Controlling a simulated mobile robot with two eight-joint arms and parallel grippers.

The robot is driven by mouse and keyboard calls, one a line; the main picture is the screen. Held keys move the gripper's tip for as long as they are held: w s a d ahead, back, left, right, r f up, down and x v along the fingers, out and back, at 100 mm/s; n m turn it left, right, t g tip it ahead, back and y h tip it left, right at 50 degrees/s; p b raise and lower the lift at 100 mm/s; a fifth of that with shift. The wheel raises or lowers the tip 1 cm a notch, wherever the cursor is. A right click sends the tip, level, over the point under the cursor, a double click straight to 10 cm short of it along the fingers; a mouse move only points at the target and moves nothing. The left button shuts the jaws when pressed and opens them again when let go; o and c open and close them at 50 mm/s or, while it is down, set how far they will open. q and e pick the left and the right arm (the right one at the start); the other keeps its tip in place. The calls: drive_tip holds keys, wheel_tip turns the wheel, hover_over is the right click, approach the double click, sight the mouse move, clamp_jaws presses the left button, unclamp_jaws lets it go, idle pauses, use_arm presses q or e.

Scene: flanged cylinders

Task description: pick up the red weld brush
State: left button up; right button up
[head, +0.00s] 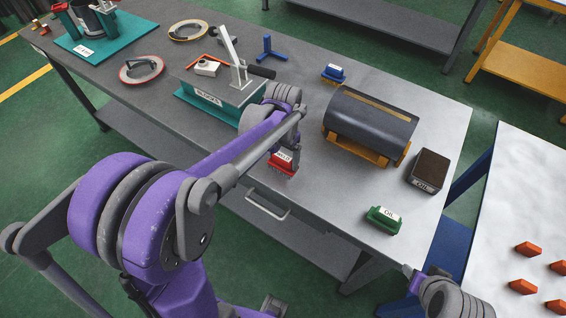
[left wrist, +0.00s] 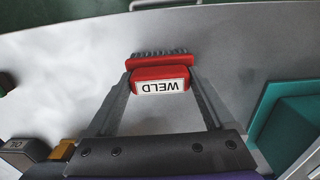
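The red weld brush (head: 282,163), with a white WELD label, is at the near edge of the grey workbench. In the left wrist view the brush (left wrist: 160,80) is between the fingertips, label toward the camera and dark bristles at the far side. My left gripper (head: 289,150) reaches down to it. In the left wrist view its fingers (left wrist: 160,88) meet both sides of the red handle with no visible gap, so it looks shut on the brush. I cannot tell whether the bristles bear on the bench. A small part of my right arm's end shows at the lower right; its fingers are not clear.
A teal-based clamp fixture (head: 222,92) stands close on the left.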

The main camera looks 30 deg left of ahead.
sight(283, 157)
use_arm(q)
drive_tip(key=c, duration=0.9)
drive_tip(key=shift+r, duration=0.1)
wheel_tip(283, 157, up, 10)
drive_tip(key=shift+f+p, duration=0.1)
drive_tip(key=shift+p, duration=0.2)
